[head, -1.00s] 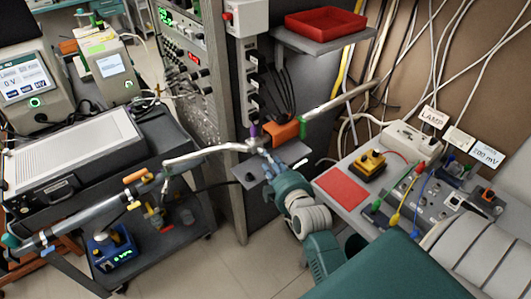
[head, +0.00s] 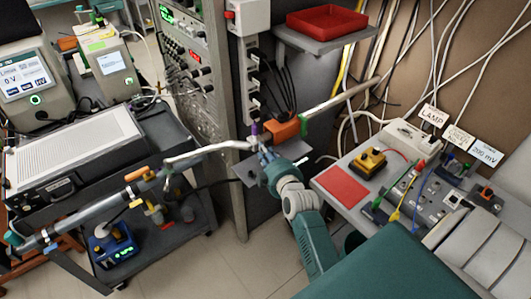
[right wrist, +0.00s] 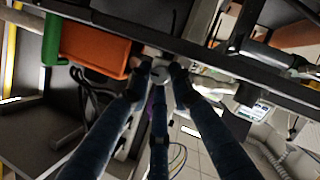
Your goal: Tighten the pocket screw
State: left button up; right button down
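A small pale round knob (right wrist: 161,73), which looks like the pocket screw, sits at the metal joint beside the orange block (right wrist: 92,48) in the right wrist view. My right gripper (right wrist: 159,77) has its dark blue fingers around the knob. The fingertips are very close to its sides, and I cannot tell whether they press on it. In the head view my right gripper (head: 264,156) is just below the pale joint (head: 256,142) of the tube line, left of the orange block (head: 286,130). The fingertips partly hide the screw there. My left gripper is not in view.
A grey shelf (head: 243,172) lies just under the joint. The rack (head: 192,80) stands behind. A bench with a red pad (head: 340,184), cables and a yellow device (head: 369,161) is at the right. A black cart (head: 178,229) stands at the left.

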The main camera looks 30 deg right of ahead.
jog(key=shift+m+p, duration=0.3)
jog(key=shift+p, duration=0.4)
jog(key=shift+r+m+g+y+p, duration=0.15)
jog(key=shift+m+g+y+p, duration=0.25)
jog(key=shift+m+y+p, duration=0.5)
jog(key=shift+d+m+y+p, duration=0.2)
jog(key=shift+m+y+p, duration=0.2)
jog(key=shift+m+p, duration=0.3)
jog(key=shift+f+m+g+y, duration=0.2)
jog(key=shift+m+g+y, duration=0.1)
jog(key=shift+m+y, duration=0.3)
jog(key=shift+d+f+m+b, duration=0.15)
jog(key=shift+m+b, duration=0.45)
jog(key=shift+b, duration=0.1)
jog(key=m+y+b, duration=0.1)
jog(key=m+b, duration=0.1)
jog(key=b, duration=0.2)
jog(key=m+y+b, duration=0.1)
jog(key=y+b, duration=0.1)
jog(key=b, duration=0.1)
jog(key=shift+d+f+m+b, duration=0.15)
jog(key=shift+m+b, duration=0.2)
jog(key=shift+m, duration=0.05)
jog(key=shift+r+m+y+b, duration=0.2)
jog(key=shift+m+y+b, duration=0.35)
jog(key=shift+b, duration=0.45)
jog(key=shift+r, duration=0.1)
